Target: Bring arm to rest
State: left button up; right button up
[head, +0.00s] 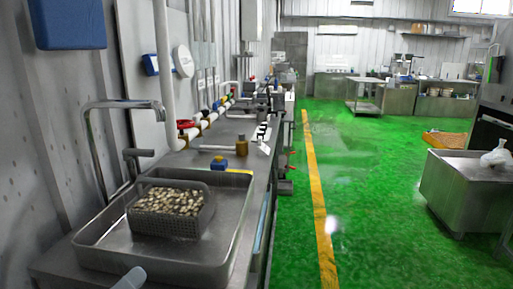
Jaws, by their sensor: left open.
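Only a small grey-blue end of my left gripper (130,278) shows at the bottom edge, over the near rim of the metal sink tray. Most of it is cut off by the frame, and nothing is seen held in it. My right gripper is not in view.
A perforated basket (170,222) of small pale pieces stands in the metal sink tray (225,238), beside a curved tap (120,104). Pipes and valves line the counter on the left. Green floor (390,190) with a yellow line (317,190) is open. A steel cart (465,185) stands at right.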

pick_arm(q)
jog(key=s+a+f+n+g+y+p, duration=0.15)
jog(key=f+n+y, duration=0.25)
jog(key=f+n, duration=0.5)
jog(key=s+a+f+n+t+y+b, duration=0.1)
jog(key=s+f+n+y, duration=0.35)
jog(key=n, duration=0.75)
jog(key=s+d+f+n+g, duration=0.2)
jog(key=s+f+n+g, duration=0.1)
jog(key=f, duration=0.3)
jog(key=s+d+f+n+g+p, duration=0.1)
jog(key=s+d+f+n+g, duration=0.1)
jog(key=s+f+n, duration=0.3)
jog(key=shift+s+f+n+g+y, duration=0.35)
jog(key=shift+f+n+g, duration=0.3)
jog(key=shift+f, duration=0.3)
